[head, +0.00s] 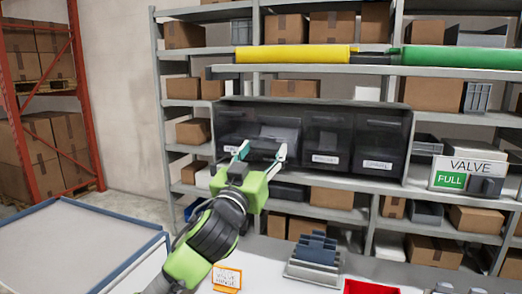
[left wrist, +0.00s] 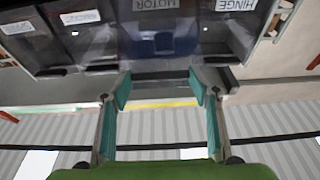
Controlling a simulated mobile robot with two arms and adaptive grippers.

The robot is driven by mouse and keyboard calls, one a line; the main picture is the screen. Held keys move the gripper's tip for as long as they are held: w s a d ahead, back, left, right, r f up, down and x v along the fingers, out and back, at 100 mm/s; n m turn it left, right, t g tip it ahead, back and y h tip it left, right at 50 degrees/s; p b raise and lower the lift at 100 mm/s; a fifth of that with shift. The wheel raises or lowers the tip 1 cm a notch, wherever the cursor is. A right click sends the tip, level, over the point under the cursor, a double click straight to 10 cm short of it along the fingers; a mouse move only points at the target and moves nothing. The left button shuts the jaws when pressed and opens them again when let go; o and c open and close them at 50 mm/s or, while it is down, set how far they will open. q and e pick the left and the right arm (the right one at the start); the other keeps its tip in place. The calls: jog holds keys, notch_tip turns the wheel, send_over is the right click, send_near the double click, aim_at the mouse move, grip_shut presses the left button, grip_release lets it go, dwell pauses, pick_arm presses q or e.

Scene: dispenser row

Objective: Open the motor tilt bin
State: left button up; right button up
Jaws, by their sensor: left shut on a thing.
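The motor tilt bin (head: 280,132) is the second dark see-through bin from the left in the row on the shelf in the head view. Its front looks tipped outward a little, with a lighter panel showing above. In the left wrist view the motor bin (left wrist: 160,38) shows its MOTOR label upside down, next to the HINGE label. My left gripper (head: 262,152) is at the bin's lower front. The gripper hides the label in the head view. My right gripper is not in view.
The hinge bin (head: 233,126) is at the left, and two closed bins (head: 325,140) are at the right. A VALVE sign with a green FULL mark (head: 450,181) stands further right. A white table below holds a grey stepped holder (head: 315,258) and a red tray (head: 370,288).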

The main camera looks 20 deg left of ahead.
pick_arm(q)
jog(key=shift+r, duration=0.35)
jog(key=o, duration=1.6)
jog(key=shift+f, duration=0.15)
jog(key=shift+s+f, duration=0.1)
jog(key=shift+s, duration=0.1)
jog(key=v, duration=1.1)
jog(key=shift+s, duration=0.3)
